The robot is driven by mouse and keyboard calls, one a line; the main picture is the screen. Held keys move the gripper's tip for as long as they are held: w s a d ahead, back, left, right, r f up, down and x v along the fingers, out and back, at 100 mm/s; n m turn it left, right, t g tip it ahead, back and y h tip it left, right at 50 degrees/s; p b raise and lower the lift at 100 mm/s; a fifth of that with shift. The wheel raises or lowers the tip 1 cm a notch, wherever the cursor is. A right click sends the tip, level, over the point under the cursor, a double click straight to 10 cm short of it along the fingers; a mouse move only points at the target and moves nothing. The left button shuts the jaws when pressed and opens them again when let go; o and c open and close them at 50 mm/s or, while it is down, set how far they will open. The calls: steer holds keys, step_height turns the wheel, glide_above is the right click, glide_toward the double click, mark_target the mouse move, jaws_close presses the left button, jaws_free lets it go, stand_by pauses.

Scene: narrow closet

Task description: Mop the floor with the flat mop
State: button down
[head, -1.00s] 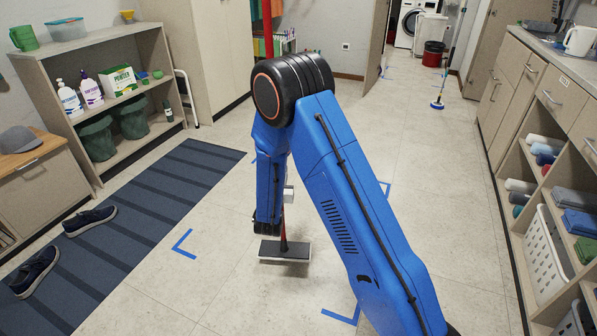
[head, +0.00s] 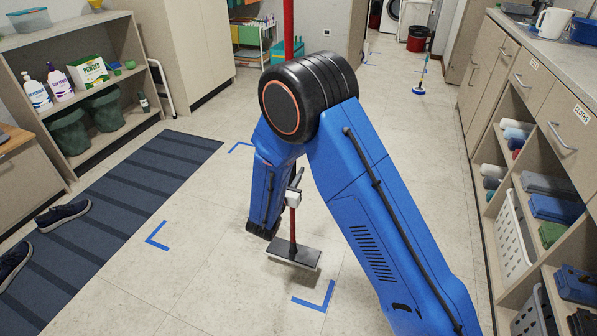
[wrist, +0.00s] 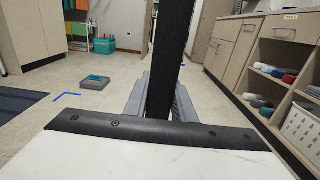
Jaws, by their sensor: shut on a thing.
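The flat mop has a red pole (head: 292,226) and a flat dark head with a pale edge (head: 293,253). The head rests on or just above the floor; I cannot tell which. It lies between two blue tape corners, closer to the right one. My gripper (head: 293,197) is shut around the pole above the head, partly hidden by my arm. The upper pole shows above my arm. In the wrist view, a dark upright shaft (wrist: 172,60) stands between the fingers of my gripper (wrist: 165,100). The mop head is out of that view.
Blue tape corners (head: 316,297) mark the tiles. A striped mat (head: 125,208) with shoes (head: 62,215) lies left. Shelves (head: 75,85) stand left, cabinets (head: 535,110) right. A grey block with a teal top (wrist: 93,83) sits on the floor. A blue-headed brush (head: 418,90) stands further back.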

steer(key=shift+f, duration=0.1)
steer(key=shift+f, duration=3.4)
steer(key=shift+a, duration=0.1)
